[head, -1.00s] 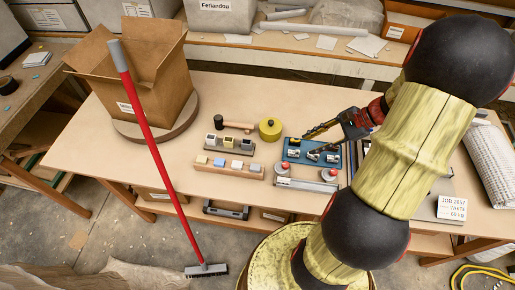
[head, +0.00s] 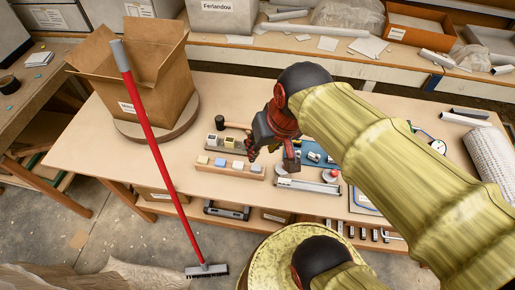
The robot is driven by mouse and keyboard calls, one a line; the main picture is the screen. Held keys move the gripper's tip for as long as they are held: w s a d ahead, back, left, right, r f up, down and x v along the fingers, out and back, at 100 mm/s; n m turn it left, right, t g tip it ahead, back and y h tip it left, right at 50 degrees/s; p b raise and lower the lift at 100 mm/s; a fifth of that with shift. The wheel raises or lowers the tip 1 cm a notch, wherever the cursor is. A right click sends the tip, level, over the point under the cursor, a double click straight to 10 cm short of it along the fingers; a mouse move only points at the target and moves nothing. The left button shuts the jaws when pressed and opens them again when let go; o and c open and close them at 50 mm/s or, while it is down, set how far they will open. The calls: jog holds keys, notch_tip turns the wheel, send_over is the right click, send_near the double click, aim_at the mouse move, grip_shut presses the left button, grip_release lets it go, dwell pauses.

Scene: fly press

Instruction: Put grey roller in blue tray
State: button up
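The blue tray (head: 311,146) lies on the table right of my gripper, partly hidden by my arm, with small metallic pieces in it. My gripper (head: 270,160) hangs over the table between the block racks and the blue tray. Its two fingers are spread apart, and I see nothing held between them. A low grey rack (head: 242,153) with small grey and pale pieces stands left of the gripper. I cannot tell which piece is the grey roller.
A wooden rack (head: 230,171) holds several pale and blue blocks. A metal tray (head: 312,186) with red-topped pieces lies in front of the blue tray. A cardboard box (head: 150,85) and a red-handled broom (head: 150,140) stand left.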

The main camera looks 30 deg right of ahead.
jog(key=a+r+n, duration=0.1)
jog(key=s+a+r+n+t, duration=0.1)
jog(key=shift+s+a+r+n+t, duration=0.1)
jog(key=shift+s+r+n+t, duration=0.05)
jog(key=shift+s+n+t, duration=0.15)
